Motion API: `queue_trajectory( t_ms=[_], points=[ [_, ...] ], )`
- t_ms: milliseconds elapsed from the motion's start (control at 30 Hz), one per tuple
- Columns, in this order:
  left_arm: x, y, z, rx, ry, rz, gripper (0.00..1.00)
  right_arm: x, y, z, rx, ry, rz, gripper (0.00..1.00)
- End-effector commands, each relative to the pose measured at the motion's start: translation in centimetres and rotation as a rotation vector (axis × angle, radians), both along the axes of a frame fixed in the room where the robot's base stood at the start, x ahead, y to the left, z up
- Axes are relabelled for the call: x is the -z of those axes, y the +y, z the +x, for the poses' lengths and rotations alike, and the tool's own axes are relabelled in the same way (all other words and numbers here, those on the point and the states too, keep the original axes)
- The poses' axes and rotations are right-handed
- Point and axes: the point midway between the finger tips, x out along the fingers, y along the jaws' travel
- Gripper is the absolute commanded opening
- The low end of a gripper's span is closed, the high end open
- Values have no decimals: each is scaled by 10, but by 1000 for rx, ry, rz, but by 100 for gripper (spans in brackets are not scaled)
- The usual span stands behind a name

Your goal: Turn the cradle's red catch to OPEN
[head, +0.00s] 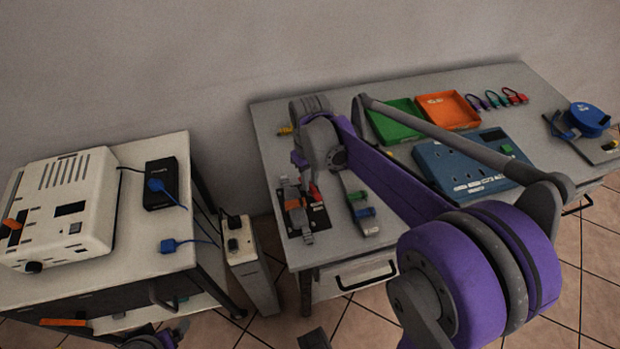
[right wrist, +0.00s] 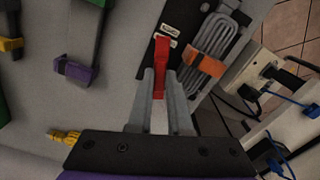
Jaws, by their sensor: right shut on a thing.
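The cradle (head: 293,216) is a dark plate near the left end of the far table, with a grey coiled cable and an orange strap (right wrist: 205,64) on it. Its red catch (head: 315,193) stands at the right side of the plate. In the right wrist view the red catch (right wrist: 161,57) sits between my fingertips, beside small white labels too small to read. My right gripper (right wrist: 160,80) is shut on the catch; in the head view my right gripper (head: 306,179) reaches down over the cradle, partly hidden by its own wrist. My left gripper is not clearly seen.
A blue socket panel (head: 465,165), green tray (head: 395,120) and orange tray (head: 448,110) are further right. A yellow plug (right wrist: 63,135) lies nearby. A gap separates the left table (head: 120,275).

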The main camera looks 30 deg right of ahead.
Motion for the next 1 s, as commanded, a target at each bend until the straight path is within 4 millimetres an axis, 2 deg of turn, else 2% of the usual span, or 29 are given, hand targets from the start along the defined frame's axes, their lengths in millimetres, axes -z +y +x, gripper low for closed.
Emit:
queue_trajectory(
  t_ms=[433, 1000],
  points=[
    [-3, 0, 0, 0, -1, 0, 89, -1, 0, 0, 283, 0, -1, 0],
    [-3, 0, 0, 0, -1, 0, 89, -1, 0, 0, 351, -1, -1, 0]
  ],
)
